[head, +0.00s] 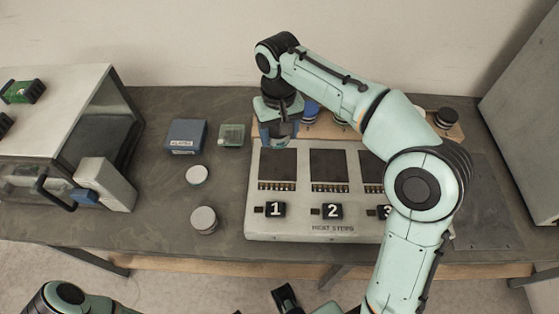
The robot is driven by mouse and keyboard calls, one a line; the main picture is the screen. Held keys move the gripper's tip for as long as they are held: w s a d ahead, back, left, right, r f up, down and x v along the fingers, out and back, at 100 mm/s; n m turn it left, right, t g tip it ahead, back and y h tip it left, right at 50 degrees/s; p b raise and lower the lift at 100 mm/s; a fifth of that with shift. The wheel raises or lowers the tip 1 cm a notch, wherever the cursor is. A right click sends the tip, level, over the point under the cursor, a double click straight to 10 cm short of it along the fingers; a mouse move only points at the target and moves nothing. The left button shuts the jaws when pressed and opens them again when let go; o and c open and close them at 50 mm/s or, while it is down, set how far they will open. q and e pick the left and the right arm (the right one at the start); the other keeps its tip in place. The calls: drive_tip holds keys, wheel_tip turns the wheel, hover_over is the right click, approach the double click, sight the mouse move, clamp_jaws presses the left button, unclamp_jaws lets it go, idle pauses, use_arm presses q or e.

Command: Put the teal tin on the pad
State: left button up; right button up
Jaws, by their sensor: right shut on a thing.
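My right gripper (279,112) is at the back left corner of the white numbered panel. It is shut on a small blue-grey thing (278,140), which may be the teal tin; the gripper partly hides it. The held thing is over or just behind the dark square above number 1; I cannot tell if it touches. A dark flat rectangle (490,205) on the table at the right could be the pad, or the pad could be a dark square (329,164) on the panel. A dark part at the bottom edge may be my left gripper (285,297); its jaws are unclear.
The white panel (300,228) bears numbers 1, 2 and 3. A blue box (186,136), a green box (231,135) and two pale round lids (197,175) stand left of it. A white cabinet (60,105) is at far left. A wooden board (455,131) with knobs lies behind.

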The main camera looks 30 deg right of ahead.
hover_over(279, 166)
wheel_tip(279, 166, down, 6)
drive_tip(key=shift+r+b, duration=0.1)
drive_tip(key=shift+b, duration=0.35)
drive_tip(key=shift+f+b, duration=0.45)
drive_tip(key=shift+f, duration=2)
drive_tip(key=shift+f, duration=0.15)
drive_tip(key=o, duration=1.1)
wheel_tip(279, 166, up, 12)
drive_tip(key=p, duration=0.2)
drive_tip(key=shift+r+p, duration=0.2)
drive_tip(key=shift+p, duration=0.15)
